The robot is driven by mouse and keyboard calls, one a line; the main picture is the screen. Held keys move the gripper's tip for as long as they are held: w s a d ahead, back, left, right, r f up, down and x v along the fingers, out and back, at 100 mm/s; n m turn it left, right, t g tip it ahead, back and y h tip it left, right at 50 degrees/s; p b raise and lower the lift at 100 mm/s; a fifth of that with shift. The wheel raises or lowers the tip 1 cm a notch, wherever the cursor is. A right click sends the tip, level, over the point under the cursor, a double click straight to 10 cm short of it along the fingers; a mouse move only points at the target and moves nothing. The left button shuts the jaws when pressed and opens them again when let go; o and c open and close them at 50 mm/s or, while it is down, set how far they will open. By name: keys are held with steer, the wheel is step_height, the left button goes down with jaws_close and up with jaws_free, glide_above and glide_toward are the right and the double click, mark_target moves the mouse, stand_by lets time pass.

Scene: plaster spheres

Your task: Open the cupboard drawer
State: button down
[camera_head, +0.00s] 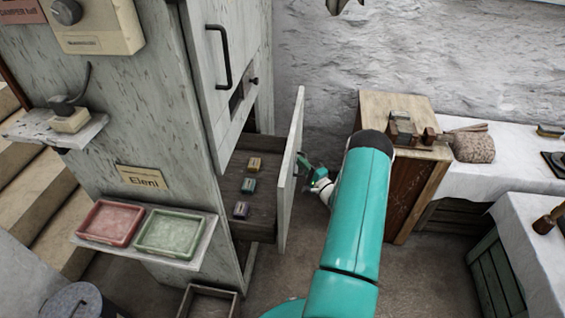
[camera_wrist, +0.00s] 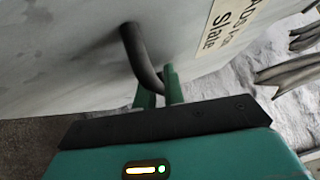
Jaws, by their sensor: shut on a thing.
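The cupboard (camera_head: 222,75) is pale, worn wood and stands left of centre in the head view. Its drawer (camera_head: 291,170) is pulled out, and the inside shows from above. Three small blocks (camera_head: 248,186) lie in it, one yellowish, one teal and one purple. The dark curved drawer handle (camera_wrist: 138,52) is on the front panel, beside a label ending in "Slate". My gripper (camera_wrist: 160,88) is shut on this handle. In the head view my gripper (camera_head: 305,165) is at the right side of the drawer front, with the handle mostly hidden.
A shelf with a red tray (camera_head: 110,222) and a green tray (camera_head: 171,234) juts out at the lower left. A wooden cabinet (camera_head: 412,165) stands right of my arm, beside a white-covered bench (camera_head: 510,170).

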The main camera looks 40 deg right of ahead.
steer(key=s+d, duration=0.7)
steer(key=shift+s+f, duration=0.15)
steer(key=shift+s, duration=0.15)
steer(key=shift+d, duration=0.1)
steer(key=c, duration=1.5)
jaws_free()
steer(key=shift+w+d+f, duration=0.1)
steer(key=s+a+f, duration=0.1)
steer(key=s, duration=1.2)
steer(key=shift+s+f, duration=0.2)
steer(key=shift+s, duration=0.2)
steer(key=shift+a, duration=0.1)
